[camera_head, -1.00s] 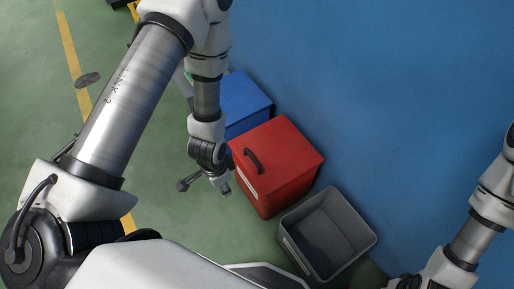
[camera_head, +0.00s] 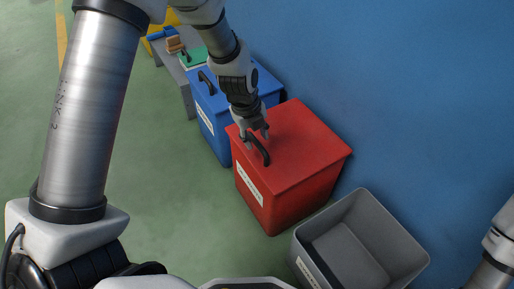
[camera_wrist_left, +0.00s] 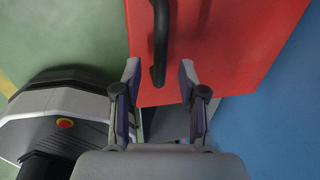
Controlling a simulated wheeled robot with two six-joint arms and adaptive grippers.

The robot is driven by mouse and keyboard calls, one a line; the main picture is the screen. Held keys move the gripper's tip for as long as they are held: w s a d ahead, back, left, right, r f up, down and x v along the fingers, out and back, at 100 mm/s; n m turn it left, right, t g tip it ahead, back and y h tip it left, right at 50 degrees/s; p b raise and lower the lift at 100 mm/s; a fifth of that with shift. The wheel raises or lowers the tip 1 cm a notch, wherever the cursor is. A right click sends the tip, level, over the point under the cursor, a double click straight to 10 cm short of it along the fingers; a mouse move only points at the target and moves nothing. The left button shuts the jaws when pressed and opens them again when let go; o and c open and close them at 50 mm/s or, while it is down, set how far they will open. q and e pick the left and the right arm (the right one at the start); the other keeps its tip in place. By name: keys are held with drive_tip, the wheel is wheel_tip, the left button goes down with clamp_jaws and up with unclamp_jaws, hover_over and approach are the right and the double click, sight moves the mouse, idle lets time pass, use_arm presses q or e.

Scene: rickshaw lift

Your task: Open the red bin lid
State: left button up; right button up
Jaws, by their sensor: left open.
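The red bin (camera_head: 290,190) stands on the floor against the blue wall, with its lid (camera_head: 310,143) closed. A black handle (camera_head: 258,150) arches over the lid near its left edge. My left gripper (camera_head: 257,137) is above the lid at the far end of the handle. In the left wrist view the open fingers (camera_wrist_left: 160,80) are spread to either side of the end of the black handle (camera_wrist_left: 160,40), with the red lid (camera_wrist_left: 225,45) below. I cannot tell whether a finger touches it. My right gripper is out of view; only part of that arm shows at the right edge.
An open grey bin (camera_head: 350,245) stands to the right of the red bin. Green floor (camera_head: 165,170) is clear at the left.

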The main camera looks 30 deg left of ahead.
use_arm(q)
wheel_tip(320, 180, down, 2)
drive_tip(key=shift+w+d+f+b, duration=0.1)
drive_tip(key=shift+w+f+b, duration=0.05)
drive_tip(key=shift+b, duration=0.15)
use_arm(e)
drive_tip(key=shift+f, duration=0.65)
use_arm(q)
drive_tip(key=shift+c, duration=0.3)
